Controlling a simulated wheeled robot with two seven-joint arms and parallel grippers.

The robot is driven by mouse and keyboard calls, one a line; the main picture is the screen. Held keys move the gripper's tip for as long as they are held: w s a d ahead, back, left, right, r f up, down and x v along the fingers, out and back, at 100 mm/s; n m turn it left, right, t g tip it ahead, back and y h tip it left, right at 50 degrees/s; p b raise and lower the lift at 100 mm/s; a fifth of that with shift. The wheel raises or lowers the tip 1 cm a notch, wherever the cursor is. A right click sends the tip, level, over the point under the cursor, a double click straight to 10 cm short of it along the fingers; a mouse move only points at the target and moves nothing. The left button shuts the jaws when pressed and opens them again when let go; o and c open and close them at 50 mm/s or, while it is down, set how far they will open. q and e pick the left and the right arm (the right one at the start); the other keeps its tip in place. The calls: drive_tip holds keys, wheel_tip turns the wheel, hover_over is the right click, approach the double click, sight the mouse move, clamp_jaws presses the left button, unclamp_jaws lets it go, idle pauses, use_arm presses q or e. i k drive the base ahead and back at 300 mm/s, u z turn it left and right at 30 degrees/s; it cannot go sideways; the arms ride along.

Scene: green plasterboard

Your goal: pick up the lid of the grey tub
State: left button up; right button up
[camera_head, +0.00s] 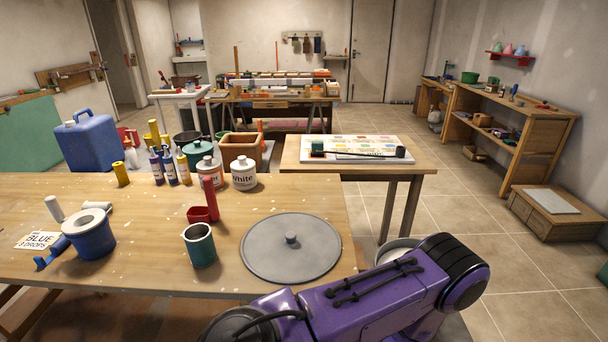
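A round grey lid (270,257) with a small knob in its middle lies flat near the right front corner of the wooden table. A pale, grey-rimmed round container (393,247) shows beyond the table's right edge. My purple arm covers most of it, so I cannot tell if it is the grey tub. A purple arm of mine crosses the bottom right, in front of the lid's near side. Neither gripper is in view, and nothing visible touches the lid.
Left of the lid stand a dark green cup (201,252), a red holder (199,214) and a blue bucket (90,240). A white paint tub (244,176), bottles and a blue jerrycan (88,143) stand farther back. A second table (300,164) is behind.

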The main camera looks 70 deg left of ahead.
sight(288, 248)
drive_tip(key=u, duration=1.95)
